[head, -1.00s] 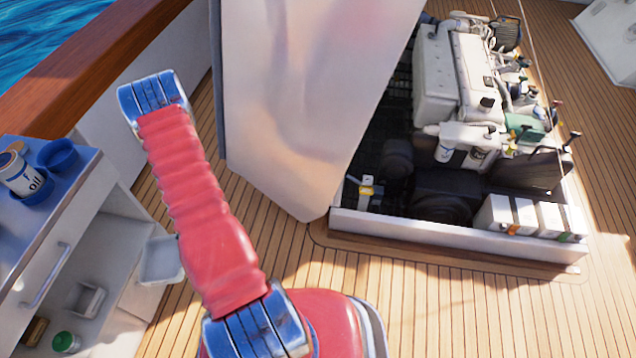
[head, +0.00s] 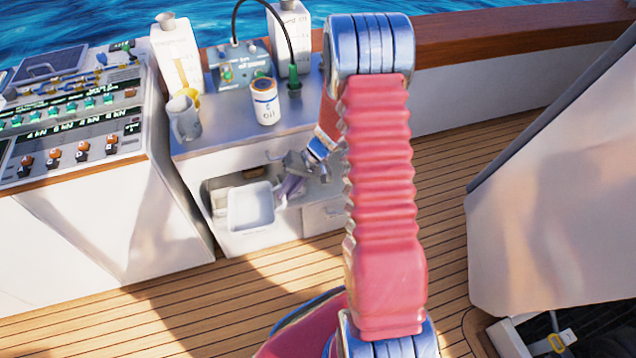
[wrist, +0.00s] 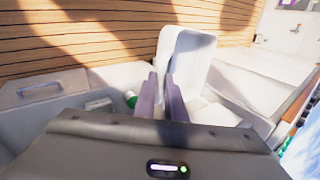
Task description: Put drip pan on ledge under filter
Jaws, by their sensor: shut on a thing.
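The drip pan is a shallow white tray (head: 250,207) in front of the open compartment of the low cabinet. My gripper (head: 284,190) is shut on the pan's right edge. In the wrist view the two purple fingers (wrist: 163,92) meet the near edge of the drip pan (wrist: 185,55), which stands out tilted beyond them. My red arm hides part of the cabinet's right side in the head view. The filter and the ledge are not in view now.
A control console (head: 75,130) stands left. The raised hatch cover (head: 560,200) is right.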

